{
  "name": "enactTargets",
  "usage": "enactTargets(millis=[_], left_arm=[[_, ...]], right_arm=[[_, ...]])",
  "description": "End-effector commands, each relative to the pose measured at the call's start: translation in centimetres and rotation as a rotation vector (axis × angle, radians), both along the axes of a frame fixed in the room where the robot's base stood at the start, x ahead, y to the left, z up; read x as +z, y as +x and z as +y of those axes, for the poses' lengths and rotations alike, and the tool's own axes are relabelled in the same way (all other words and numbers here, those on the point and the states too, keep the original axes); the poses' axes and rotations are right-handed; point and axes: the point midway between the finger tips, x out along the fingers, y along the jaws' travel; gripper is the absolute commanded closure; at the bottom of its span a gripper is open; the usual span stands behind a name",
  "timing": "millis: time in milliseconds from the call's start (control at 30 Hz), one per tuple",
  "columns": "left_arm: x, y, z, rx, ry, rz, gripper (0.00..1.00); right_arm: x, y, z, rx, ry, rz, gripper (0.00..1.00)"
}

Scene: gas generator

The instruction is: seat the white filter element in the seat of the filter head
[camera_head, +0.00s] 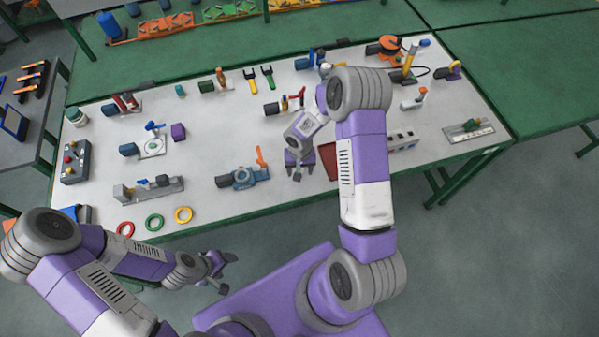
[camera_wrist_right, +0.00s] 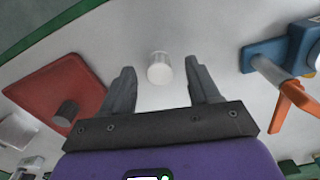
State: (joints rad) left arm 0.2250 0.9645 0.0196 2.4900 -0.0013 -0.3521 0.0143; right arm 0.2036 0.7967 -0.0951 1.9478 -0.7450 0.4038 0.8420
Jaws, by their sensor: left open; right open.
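The white filter element (camera_wrist_right: 160,68) is a short white cylinder standing on the pale tabletop in the right wrist view. My right gripper (camera_head: 297,174) is open above the table. Its two fingers show in the wrist view on either side of the white element, with gaps, and do not touch it. In the head view I cannot make out the element near the gripper. I cannot tell for sure which fixture is the filter head. My left gripper (camera_head: 229,273) is open and empty, off the table's front edge.
A red mat (camera_wrist_right: 40,92) bearing a dark grey cylinder (camera_wrist_right: 67,112) lies left of the right gripper in the wrist view. A blue fitting with an orange lever (camera_head: 245,177) stands on the other side. Colored rings (camera_head: 154,222) lie near the table's front edge.

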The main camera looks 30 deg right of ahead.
Motion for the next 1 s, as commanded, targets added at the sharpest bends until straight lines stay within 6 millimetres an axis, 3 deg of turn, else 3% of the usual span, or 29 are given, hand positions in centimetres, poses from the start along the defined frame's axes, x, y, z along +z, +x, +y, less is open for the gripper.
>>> enactTargets(millis=[300,700,1000], left_arm=[[0.0,-0.03,-0.02,0.0,0.0,0.001,0.36],[0.0,-0.03,-0.02,0.0,0.0,0.001,0.36],[0.08,-0.03,-0.01,0.0,0.0,0.001,0.36]], right_arm=[[-0.61,-0.01,-0.02,0.0,0.0,0.0,0.41],[-0.58,0.0,-0.02,0.0,0.0,0.0,0.98],[0.34,0.11,-0.05,-0.001,0.0,-0.004,0.99]])
